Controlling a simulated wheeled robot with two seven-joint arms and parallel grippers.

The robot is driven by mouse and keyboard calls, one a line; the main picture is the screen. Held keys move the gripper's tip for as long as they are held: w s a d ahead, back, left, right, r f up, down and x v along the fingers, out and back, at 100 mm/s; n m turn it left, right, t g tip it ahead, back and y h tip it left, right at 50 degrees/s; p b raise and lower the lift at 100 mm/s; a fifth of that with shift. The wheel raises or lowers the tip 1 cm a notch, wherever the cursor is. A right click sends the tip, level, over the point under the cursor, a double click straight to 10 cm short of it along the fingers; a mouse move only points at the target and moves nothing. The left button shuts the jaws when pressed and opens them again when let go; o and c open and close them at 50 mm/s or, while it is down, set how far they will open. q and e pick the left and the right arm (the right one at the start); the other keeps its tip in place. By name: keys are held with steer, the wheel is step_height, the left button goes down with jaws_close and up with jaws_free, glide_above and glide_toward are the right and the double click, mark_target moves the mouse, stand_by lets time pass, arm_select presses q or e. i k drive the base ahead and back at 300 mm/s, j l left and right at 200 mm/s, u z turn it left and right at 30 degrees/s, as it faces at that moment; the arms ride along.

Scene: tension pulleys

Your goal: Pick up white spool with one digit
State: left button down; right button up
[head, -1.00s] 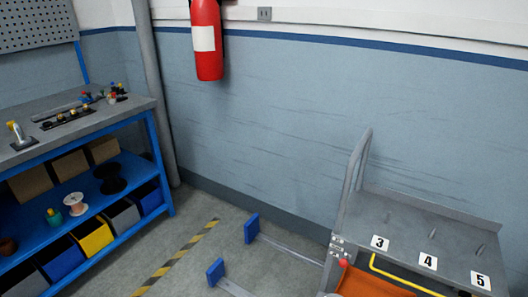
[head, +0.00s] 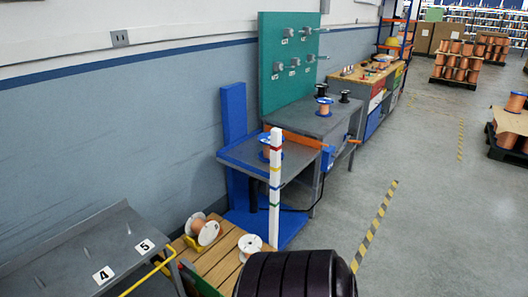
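A white spool (head: 250,246) stands on the wooden slatted surface at the bottom centre, its lower part partly hidden by a dark ribbed shape. A second spool with white flanges and copper-coloured winding (head: 204,231) lies on its side on the same slats, further left. I can make out no digit on either spool. Neither of my grippers is in view.
A grey ramp-topped cart (head: 100,255) with labels 4 and 5 is at lower left. A large dark ribbed shape (head: 297,275) fills the bottom centre. A blue lift table (head: 255,160) stands behind the slats.

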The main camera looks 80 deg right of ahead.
mark_target(250, 249)
steer(key=z, duration=2.3)
steer(key=u, duration=1.4)
steer(key=i+l, duration=0.1)
steer(key=l, duration=0.5)
steer(key=i+l, duration=0.1)
steer(key=l, duration=0.5)
